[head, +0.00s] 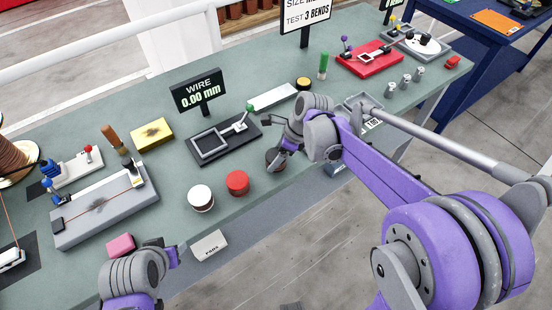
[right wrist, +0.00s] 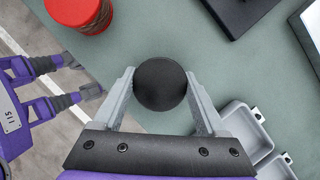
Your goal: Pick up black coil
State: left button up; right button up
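The black coil (right wrist: 160,84) stands on the green table and shows from above as a dark disc in the right wrist view. In the head view the black coil (head: 275,163) is partly hidden by my right gripper (head: 284,150). The right wrist view shows my right gripper (right wrist: 160,80) with one finger on each side of the coil. The fingers are spread with narrow gaps to it, and no clear grip shows. My left gripper (head: 168,257) is at the table's front edge near a pink block, far from the coil; its fingers are not clear.
A red coil (head: 237,183) and a white coil (head: 200,197) stand left of the black coil. Behind it is a dark fixture (head: 222,142) with a green-knobbed lever. Grey bins (right wrist: 245,128) sit close to the right finger. The table's front edge is near.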

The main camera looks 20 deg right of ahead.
grip_shut()
